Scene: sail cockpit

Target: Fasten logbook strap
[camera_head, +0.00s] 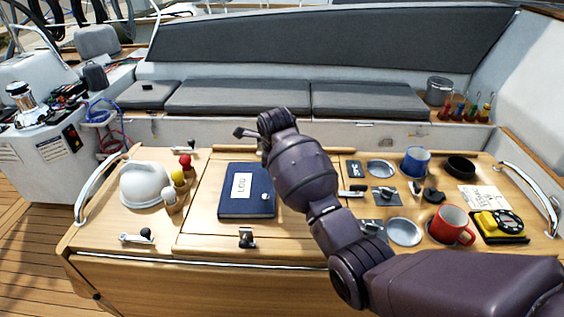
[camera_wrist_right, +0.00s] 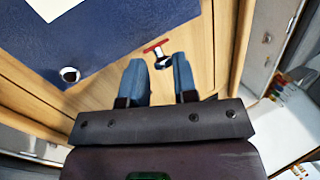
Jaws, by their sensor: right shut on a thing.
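The dark blue logbook (camera_head: 247,196) lies flat on the wooden cockpit table, a white label on its cover. A round metal snap shows near its right edge and also on the blue cover (camera_wrist_right: 100,45) in the right wrist view. My right gripper (camera_wrist_right: 158,70) is beside the book. Its blue-grey fingers are shut on a small red-tipped piece (camera_wrist_right: 157,47) with a dark body. I cannot tell whether this piece is the strap's end. In the head view my right arm hides the fingers. My left gripper is not in view.
A white dome (camera_head: 145,184) and several coloured pegs stand left of the book. A red mug (camera_head: 449,227), a blue cup (camera_head: 415,163) and a yellow-black device (camera_head: 499,226) stand at the right. Small black-knobbed latches (camera_head: 247,238) edge the panels.

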